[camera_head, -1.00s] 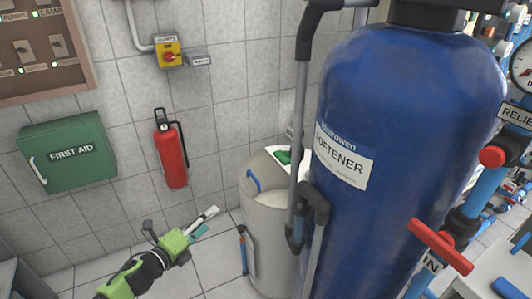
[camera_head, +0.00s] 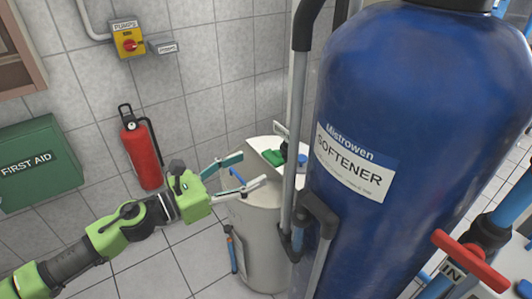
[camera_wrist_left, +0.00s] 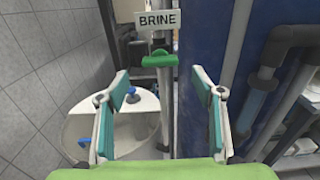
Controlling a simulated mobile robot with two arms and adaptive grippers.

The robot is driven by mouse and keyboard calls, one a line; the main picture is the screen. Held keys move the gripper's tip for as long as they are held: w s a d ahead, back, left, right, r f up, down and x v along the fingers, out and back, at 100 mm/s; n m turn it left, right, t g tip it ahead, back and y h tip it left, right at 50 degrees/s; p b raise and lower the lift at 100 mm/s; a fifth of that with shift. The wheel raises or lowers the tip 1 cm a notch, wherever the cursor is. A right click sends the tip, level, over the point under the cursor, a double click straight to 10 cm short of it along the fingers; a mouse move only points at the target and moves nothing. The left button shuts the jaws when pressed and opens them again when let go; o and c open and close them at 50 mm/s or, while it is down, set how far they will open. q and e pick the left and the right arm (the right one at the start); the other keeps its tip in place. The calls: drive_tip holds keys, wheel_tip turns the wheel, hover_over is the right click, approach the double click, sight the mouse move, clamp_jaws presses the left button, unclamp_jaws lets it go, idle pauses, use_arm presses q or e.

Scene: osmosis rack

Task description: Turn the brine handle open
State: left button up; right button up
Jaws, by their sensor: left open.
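The green brine handle (camera_head: 272,157) sits by the brine tank, left of the blue softener. In the left wrist view the handle (camera_wrist_left: 160,58) is a green bar set crosswise just below a BRINE sign (camera_wrist_left: 157,20). My left gripper (camera_head: 245,173) is open and empty, its two fingers spread toward the handle. In the left wrist view the gripper (camera_wrist_left: 165,95) has one finger on each side, with the handle beyond and between them, apart from both. My right gripper is not in view.
The white brine tank (camera_head: 255,235) stands below the handle. The blue softener vessel (camera_head: 400,120) and grey pipes (camera_head: 296,130) are close on the right. A red fire extinguisher (camera_head: 141,155) hangs on the tiled wall. A red valve handle (camera_head: 470,260) is at lower right.

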sight(268, 160)
use_arm(q)
drive_tip(key=p+x, duration=0.1)
drive_tip(key=x, duration=0.4)
drive_tip(key=shift+r, duration=0.15)
drive_tip(key=shift+w+d, duration=0.4)
drive_tip(key=shift+d, duration=0.15)
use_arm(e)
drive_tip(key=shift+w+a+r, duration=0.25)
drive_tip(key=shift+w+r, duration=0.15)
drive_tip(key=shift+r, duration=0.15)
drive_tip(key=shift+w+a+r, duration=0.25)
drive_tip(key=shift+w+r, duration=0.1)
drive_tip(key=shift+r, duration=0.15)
use_arm(q)
drive_tip(key=shift+c, duration=0.3)
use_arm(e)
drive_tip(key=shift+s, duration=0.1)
use_arm(q)
drive_tip(key=c, duration=1)
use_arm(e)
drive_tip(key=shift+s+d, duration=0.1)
